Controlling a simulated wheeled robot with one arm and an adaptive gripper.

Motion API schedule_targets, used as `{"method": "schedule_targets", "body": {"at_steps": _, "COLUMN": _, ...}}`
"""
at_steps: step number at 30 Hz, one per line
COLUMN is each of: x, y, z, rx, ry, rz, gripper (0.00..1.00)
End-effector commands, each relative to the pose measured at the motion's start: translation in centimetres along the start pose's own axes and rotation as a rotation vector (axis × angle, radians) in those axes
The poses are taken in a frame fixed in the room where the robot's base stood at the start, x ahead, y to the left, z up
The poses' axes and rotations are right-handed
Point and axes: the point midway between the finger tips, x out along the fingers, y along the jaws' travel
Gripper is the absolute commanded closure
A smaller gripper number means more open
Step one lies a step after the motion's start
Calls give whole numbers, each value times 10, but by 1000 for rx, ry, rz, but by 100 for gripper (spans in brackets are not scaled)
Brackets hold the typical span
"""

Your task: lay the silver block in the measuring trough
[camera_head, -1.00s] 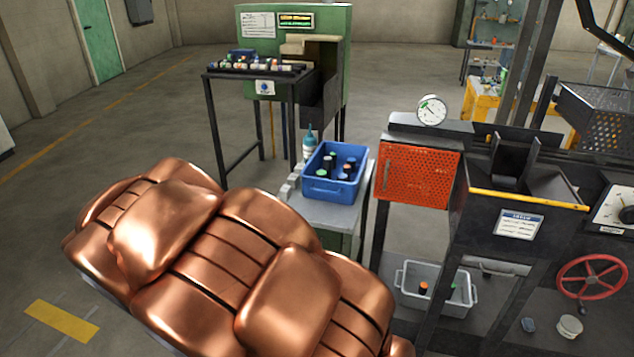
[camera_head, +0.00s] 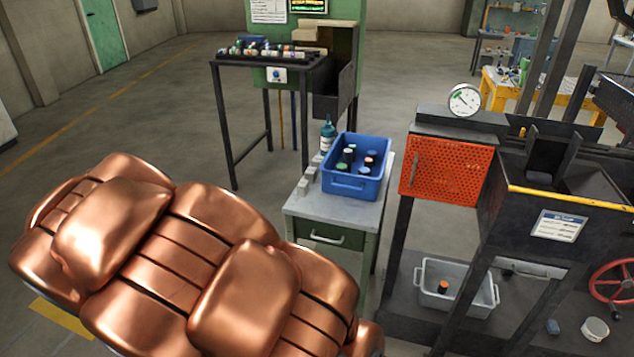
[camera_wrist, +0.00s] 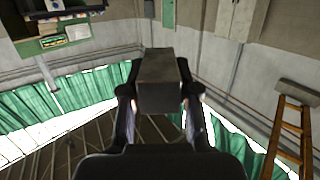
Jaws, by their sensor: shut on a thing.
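My gripper (camera_wrist: 158,100) shows in the wrist view, with its two dark fingers shut on the silver block (camera_wrist: 160,75). The block is a plain grey box held between the fingertips, clear of any surface. In the head view my copper arm fills the lower left, and the gripper and block are out of that view. I cannot tell for certain which thing is the measuring trough. Small grey upright pieces (camera_head: 303,188) stand in a row on the bench beside the blue bin. A dark channel (camera_head: 547,155) sits atop the machine at the right.
A blue bin (camera_head: 360,188) with several dark cylinders stands on the green bench (camera_head: 330,208), beside a bottle (camera_head: 327,135). Right of it are an orange perforated door (camera_head: 445,170), a dial gauge (camera_head: 464,99) and a low grey bin (camera_head: 480,300). Open floor lies at the left.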

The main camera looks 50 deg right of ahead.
Motion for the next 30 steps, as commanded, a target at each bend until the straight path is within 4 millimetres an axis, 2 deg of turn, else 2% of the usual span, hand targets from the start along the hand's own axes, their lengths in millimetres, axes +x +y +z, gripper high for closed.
{"method": "schedule_targets", "body": {"at_steps": 1, "x": 6, "y": 18, "z": 17, "rx": 4, "ry": 4, "rz": 30, "gripper": 100}}
{"method": "schedule_targets", "body": {"at_steps": 7, "x": 16, "y": 83, "z": 48, "rx": 18, "ry": 0, "rz": 141, "gripper": 100}}
{"method": "schedule_targets", "body": {"at_steps": 14, "x": 19, "y": 159, "z": 86, "rx": 35, "ry": -2, "rz": 273, "gripper": 100}}
{"method": "schedule_targets", "body": {"at_steps": 23, "x": 6, "y": 256, "z": 135, "rx": 62, "ry": -2, "rz": 450, "gripper": 100}}
{"method": "schedule_targets", "body": {"at_steps": 30, "x": -16, "y": 331, "z": 178, "rx": 85, "ry": -4, "rz": 599, "gripper": 100}}
